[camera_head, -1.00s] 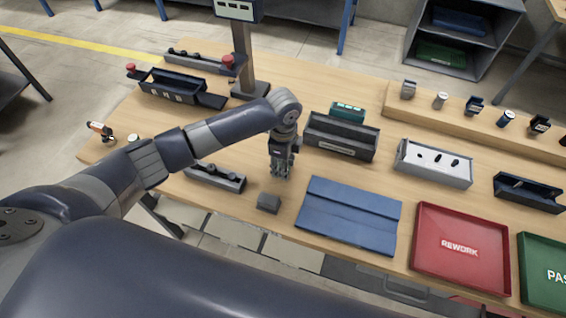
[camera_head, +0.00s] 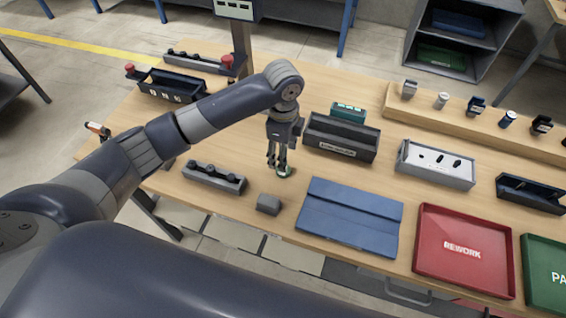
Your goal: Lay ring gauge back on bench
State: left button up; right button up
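My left gripper (camera_head: 278,166) points down over the wooden bench (camera_head: 235,207), between the grey block and the dark bin. A small green and pale round piece (camera_head: 285,172), which looks like the ring gauge, shows at its fingertips, at or just above the bench top. The fingers partly hide it. I cannot tell whether they grip it or stand around it. My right gripper is not in view.
A grey block (camera_head: 268,204) and a grey rail with dark knobs (camera_head: 214,178) lie nearby. A blue mat (camera_head: 350,215), a red REWORK tray (camera_head: 463,252) and a dark labelled bin (camera_head: 341,138) stand to the right. Bare wood surrounds the gripper.

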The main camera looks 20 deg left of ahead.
pick_arm(q)
jog(key=shift+r+b, duration=0.35)
jog(key=shift+r, duration=2.3)
